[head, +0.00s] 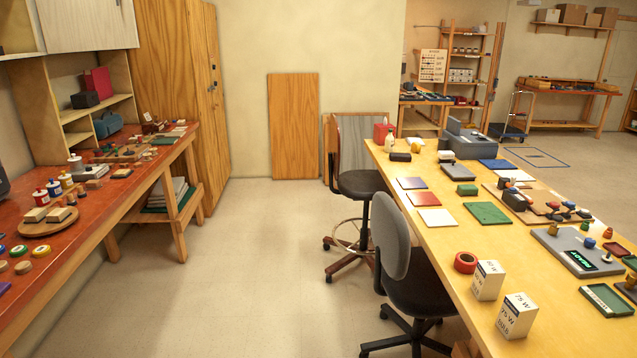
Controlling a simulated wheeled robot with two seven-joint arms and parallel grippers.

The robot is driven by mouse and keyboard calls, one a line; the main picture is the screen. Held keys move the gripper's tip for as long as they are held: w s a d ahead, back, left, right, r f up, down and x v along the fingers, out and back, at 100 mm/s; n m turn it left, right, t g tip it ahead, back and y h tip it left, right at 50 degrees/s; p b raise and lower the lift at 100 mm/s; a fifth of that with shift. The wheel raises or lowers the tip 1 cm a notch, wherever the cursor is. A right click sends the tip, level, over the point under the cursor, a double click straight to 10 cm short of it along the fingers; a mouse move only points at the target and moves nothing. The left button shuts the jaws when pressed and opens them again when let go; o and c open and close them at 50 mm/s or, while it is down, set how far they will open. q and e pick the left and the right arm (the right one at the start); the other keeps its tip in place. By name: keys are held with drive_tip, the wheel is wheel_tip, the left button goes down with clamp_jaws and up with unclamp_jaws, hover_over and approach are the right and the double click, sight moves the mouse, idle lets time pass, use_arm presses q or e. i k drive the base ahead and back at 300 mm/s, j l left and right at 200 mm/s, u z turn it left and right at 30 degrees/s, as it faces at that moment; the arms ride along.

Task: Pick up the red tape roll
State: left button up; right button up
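The red tape roll (466,262) lies flat on the yellow wooden table (455,237) at the right, close to the table's left edge. It is a red ring with a dark centre. A white box marked 75 W (487,280) stands just to its right and nearer to me, and a second such box (517,316) stands nearer still. Neither of my grippers shows in the head view, so their state is hidden.
Two office chairs, one grey-backed (390,236) and one dark (357,184), stand along the table's left side. A red-topped workbench (85,210) with many small items runs along the left. The floor (255,270) between is clear.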

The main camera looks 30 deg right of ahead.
sight(464, 263)
drive_tip(key=i+z, duration=0.55)
drive_tip(key=z, duration=0.15)
drive_tip(key=i+j+z, duration=0.15)
drive_tip(key=z, duration=0.2)
drive_tip(key=i+j+z, duration=0.15)
drive_tip(key=z, duration=0.3)
drive_tip(key=i+j+z, duration=0.15)
drive_tip(key=z, duration=0.25)
drive_tip(key=i+j+z, duration=0.1)
drive_tip(key=j+z, duration=0.15)
drive_tip(key=z, duration=0.2)
drive_tip(key=j+z, duration=0.25)
drive_tip(key=z, duration=0.15)
drive_tip(key=j+z, duration=0.3)
drive_tip(key=z, duration=0.15)
drive_tip(key=j+z, duration=0.3)
drive_tip(key=z, duration=0.15)
